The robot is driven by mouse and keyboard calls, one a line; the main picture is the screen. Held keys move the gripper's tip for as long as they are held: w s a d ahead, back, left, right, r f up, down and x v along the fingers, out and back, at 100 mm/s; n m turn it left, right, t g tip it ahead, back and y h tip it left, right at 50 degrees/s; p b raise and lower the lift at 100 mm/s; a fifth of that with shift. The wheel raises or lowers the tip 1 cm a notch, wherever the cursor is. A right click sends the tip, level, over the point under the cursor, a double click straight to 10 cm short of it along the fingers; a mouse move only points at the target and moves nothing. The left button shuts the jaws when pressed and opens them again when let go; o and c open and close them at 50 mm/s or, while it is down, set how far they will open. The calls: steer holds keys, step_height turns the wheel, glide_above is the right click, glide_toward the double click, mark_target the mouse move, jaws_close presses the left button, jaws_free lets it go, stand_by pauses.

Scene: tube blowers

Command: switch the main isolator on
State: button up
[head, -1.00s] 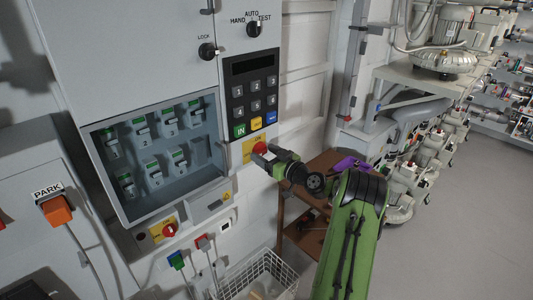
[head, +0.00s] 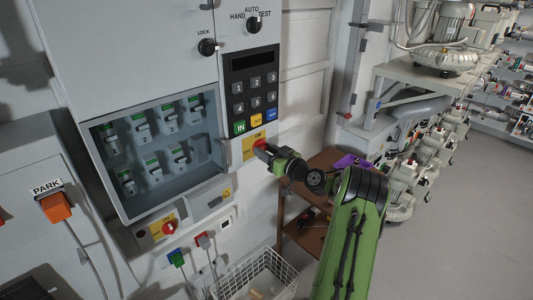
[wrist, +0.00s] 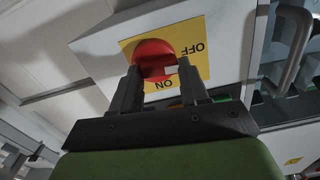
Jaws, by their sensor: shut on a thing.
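The main isolator is a red rotary knob (wrist: 150,52) on a yellow plate (wrist: 203,62) marked OFF and ON in the wrist view. In the head view its plate (head: 248,148) sits just below the keypad, with the knob mostly hidden by the fingers. My gripper (wrist: 160,82) is shut on the red knob, one finger on each side of its grip. A pale mark on the knob lies between the two words; its exact setting is unclear.
A second red knob (head: 169,228) on a yellow plate is lower left. An open-fronted box of breakers (head: 160,150) is left of my gripper. A wire basket (head: 262,275) and brown shelf (head: 318,215) stand below. Open floor (head: 460,220) lies right.

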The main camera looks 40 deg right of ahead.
steer(key=m+b, duration=0.1)
steer(key=m, duration=0.3)
steer(key=shift+d, duration=0.1)
steer(key=m, duration=0.4)
steer(key=shift+d+r+m+p, duration=0.1)
steer(key=shift+d+m+p, duration=0.05)
steer(key=shift+m+p, duration=0.25)
steer(key=m+p, duration=0.1)
steer(key=m, duration=0.3)
steer(key=shift+d+p, duration=0.1)
steer(key=shift+p, duration=0.25)
steer(key=shift+d+m+p, duration=0.1)
steer(key=shift+m+p, duration=0.6)
steer(key=shift+m, duration=1.1)
steer(key=o, duration=1.1)
steer(key=shift+c, duration=0.2)
steer(key=shift+s, duration=0.15)
steer(key=s+b, duration=0.1)
steer(key=s, duration=1.4)
steer(key=shift+s+d+b, duration=0.25)
steer(key=shift+b, duration=0.15)
